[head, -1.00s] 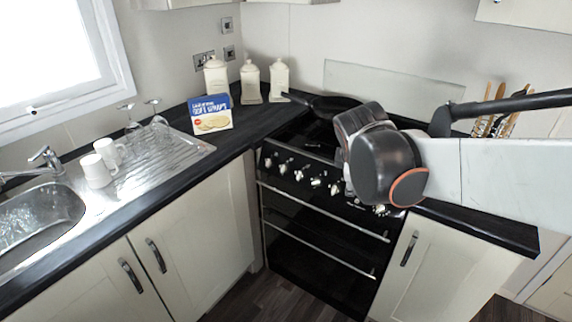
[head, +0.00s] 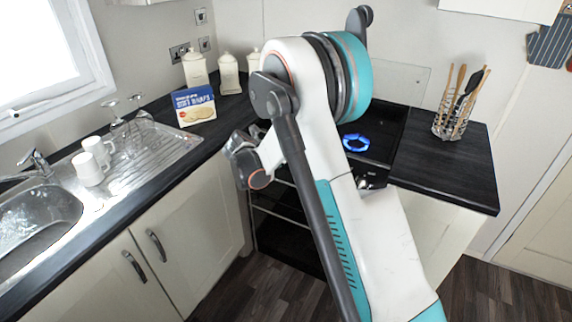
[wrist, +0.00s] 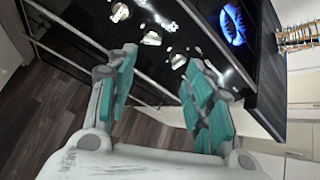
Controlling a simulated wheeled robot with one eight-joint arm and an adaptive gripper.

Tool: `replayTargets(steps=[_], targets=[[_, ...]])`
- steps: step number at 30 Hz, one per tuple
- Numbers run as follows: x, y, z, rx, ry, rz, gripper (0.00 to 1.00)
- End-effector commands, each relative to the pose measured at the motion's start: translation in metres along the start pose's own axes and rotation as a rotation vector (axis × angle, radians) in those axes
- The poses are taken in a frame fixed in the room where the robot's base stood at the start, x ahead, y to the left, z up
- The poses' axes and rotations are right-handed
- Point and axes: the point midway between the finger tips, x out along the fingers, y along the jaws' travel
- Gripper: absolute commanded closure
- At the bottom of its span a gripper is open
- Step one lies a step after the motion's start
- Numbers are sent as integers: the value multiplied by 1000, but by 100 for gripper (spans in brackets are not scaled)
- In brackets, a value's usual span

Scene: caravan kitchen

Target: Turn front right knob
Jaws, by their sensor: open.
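The black cooker (head: 290,235) has a row of silver knobs on its front, mostly hidden behind my arm in the head view. One or more right-end knobs (head: 370,182) show beside the arm. In the wrist view several knobs (wrist: 153,38) run along the top, with the rightmost ones (wrist: 178,60) near and beyond the fingertips. I cannot tell which is the front right one. My gripper (wrist: 163,60) is open and empty, its teal-padded fingers apart and pointing at the cooker front. Contact with a knob is not visible. A burner glows blue (head: 355,142) on the hob.
A utensil holder (head: 455,115) stands on the right worktop (head: 440,180). Canisters (head: 229,72), a cracker box (head: 194,105), mugs (head: 90,165) and glasses stand on the left. Oven handle rails (wrist: 80,40) cross below the knobs. The floor (head: 480,295) in front is clear.

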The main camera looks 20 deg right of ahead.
Motion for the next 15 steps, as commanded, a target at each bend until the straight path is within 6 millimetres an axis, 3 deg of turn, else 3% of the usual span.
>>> replayTargets(steps=[10, 15], targets=[[28, 10, -5, -130, -12, -38, 53], [55, 9, -5, -126, -11, -37, 53]])
